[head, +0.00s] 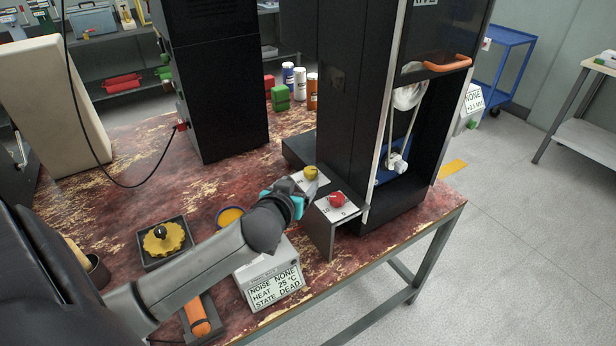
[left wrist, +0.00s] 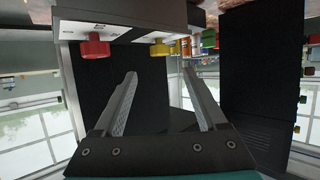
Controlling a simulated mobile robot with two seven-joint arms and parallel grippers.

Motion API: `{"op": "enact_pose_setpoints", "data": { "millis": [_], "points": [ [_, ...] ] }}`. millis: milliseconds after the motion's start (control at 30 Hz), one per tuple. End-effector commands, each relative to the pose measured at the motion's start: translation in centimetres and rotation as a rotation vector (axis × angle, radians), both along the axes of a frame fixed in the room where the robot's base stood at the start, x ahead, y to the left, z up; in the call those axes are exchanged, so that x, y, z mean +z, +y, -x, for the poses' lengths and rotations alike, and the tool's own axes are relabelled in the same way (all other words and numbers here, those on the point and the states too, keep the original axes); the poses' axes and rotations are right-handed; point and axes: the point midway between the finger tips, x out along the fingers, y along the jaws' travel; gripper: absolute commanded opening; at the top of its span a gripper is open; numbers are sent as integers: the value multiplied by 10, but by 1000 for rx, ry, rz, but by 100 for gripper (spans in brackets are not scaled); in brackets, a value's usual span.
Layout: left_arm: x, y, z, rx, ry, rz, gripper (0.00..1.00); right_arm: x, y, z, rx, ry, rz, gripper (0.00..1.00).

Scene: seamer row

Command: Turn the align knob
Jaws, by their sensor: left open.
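A red knob (head: 337,199) sits on a light plate on top of a dark bracket (head: 321,233) beside the tall black machine. A yellow knob (head: 310,172) sits on another light plate just behind it. I cannot read which one is labelled align. My left gripper (head: 312,186) is open and empty, close to the yellow knob and left of the red one. In the left wrist view, which looks upside down, the yellow knob (left wrist: 160,48) shows beyond the gap between the fingertips (left wrist: 160,72). The red knob (left wrist: 95,47) is left of them. Contact with either knob cannot be seen.
The black machine (head: 355,100) rises just beyond the knobs. A display box (head: 270,279) reading NOISE NONE, HEAT 25 °C, STATE DEAD stands below my left forearm. Several cans stand behind.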

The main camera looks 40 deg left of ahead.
Motion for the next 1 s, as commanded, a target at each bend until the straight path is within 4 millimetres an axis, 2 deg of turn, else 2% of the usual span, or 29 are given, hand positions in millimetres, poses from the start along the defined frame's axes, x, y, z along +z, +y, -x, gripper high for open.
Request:
{"op": "enact_pose_setpoints", "data": {
  "millis": [300,500,700,1000],
  "points": [
    [-21,17,-45,1,0,-2,74,-14,1,0,-1,0,-1,0],
    [-31,25,-67,0,1,1,74,-20,1,0,-1,0,-2,0],
    [-36,29,-79,0,1,0,74,-23,1,1,-1,0,-2,0],
    [-36,30,-81,-1,2,1,74,-23,1,1,-1,1,-2,0]
  ]
}}
